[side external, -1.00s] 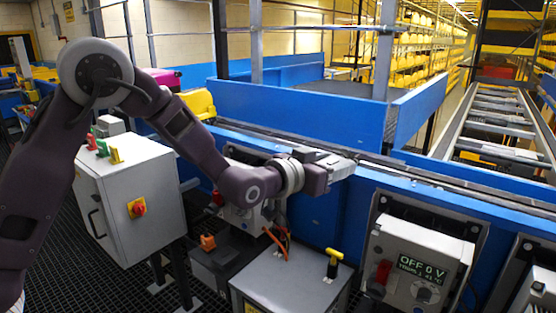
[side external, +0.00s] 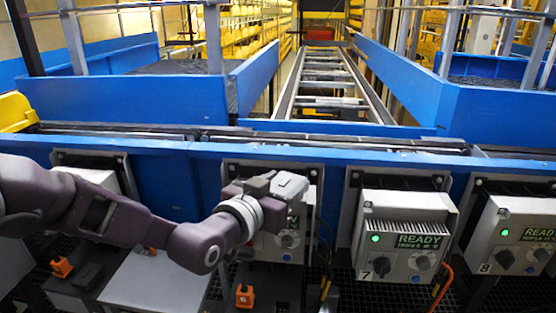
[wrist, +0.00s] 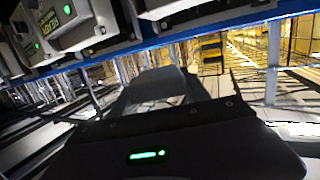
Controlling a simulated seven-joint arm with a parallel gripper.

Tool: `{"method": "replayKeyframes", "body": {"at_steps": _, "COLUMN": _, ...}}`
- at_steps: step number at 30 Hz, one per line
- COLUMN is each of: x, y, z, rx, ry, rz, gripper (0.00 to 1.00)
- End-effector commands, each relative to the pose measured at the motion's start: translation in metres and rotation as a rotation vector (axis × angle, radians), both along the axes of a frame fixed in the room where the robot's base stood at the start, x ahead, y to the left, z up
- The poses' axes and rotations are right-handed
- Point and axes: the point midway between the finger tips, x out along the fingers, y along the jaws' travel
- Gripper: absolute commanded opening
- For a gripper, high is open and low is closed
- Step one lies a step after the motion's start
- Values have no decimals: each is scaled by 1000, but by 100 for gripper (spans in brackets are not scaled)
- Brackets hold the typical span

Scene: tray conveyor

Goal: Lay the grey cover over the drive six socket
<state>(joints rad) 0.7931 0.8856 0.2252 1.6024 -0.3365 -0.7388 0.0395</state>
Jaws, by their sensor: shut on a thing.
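My gripper (side external: 288,190) is shut on a light grey piece, which I take to be the grey cover; it is partly hidden by the hand. In the wrist view a rounded grey piece (wrist: 157,84) shows just beyond the dark hand. The gripper is in front of the upper part of a grey drive unit (side external: 282,246), directly left of the drive marked 7. This would be drive six; its own number and its socket are hidden behind my gripper and arm. I cannot tell whether the held piece touches the unit.
Drive 7 (side external: 402,236) and drive 8 (side external: 516,238) stand to the right with green READY displays. Orange cables hang near drive 7. A blue conveyor beam (side external: 330,143) runs behind the drives. A grey cabinet (side external: 155,284) and orange fittings (side external: 245,296) are low at the front.

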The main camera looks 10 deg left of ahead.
Motion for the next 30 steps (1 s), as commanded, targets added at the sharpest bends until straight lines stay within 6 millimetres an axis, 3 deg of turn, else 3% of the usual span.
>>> {"method": "replayKeyframes", "body": {"at_steps": 5, "x": 0, "y": 1, "z": -69, "rx": 7, "ry": 7, "rz": -1, "gripper": 15}}
{"method": "replayKeyframes", "body": {"at_steps": 8, "x": -1, "y": 1, "z": -119, "rx": 8, "ry": 6, "rz": -1, "gripper": 15}}
{"method": "replayKeyframes", "body": {"at_steps": 12, "x": -1, "y": 1, "z": -201, "rx": 6, "ry": 4, "rz": -2, "gripper": 15}}
{"method": "replayKeyframes", "body": {"at_steps": 16, "x": -1, "y": 1, "z": -260, "rx": 1, "ry": 1, "rz": -1, "gripper": 15}}
{"method": "replayKeyframes", "body": {"at_steps": 21, "x": 0, "y": 1, "z": -300, "rx": 0, "ry": 0, "rz": 0, "gripper": 15}}
{"method": "replayKeyframes", "body": {"at_steps": 30, "x": 0, "y": 1, "z": -335, "rx": 1, "ry": 0, "rz": 0, "gripper": 15}}
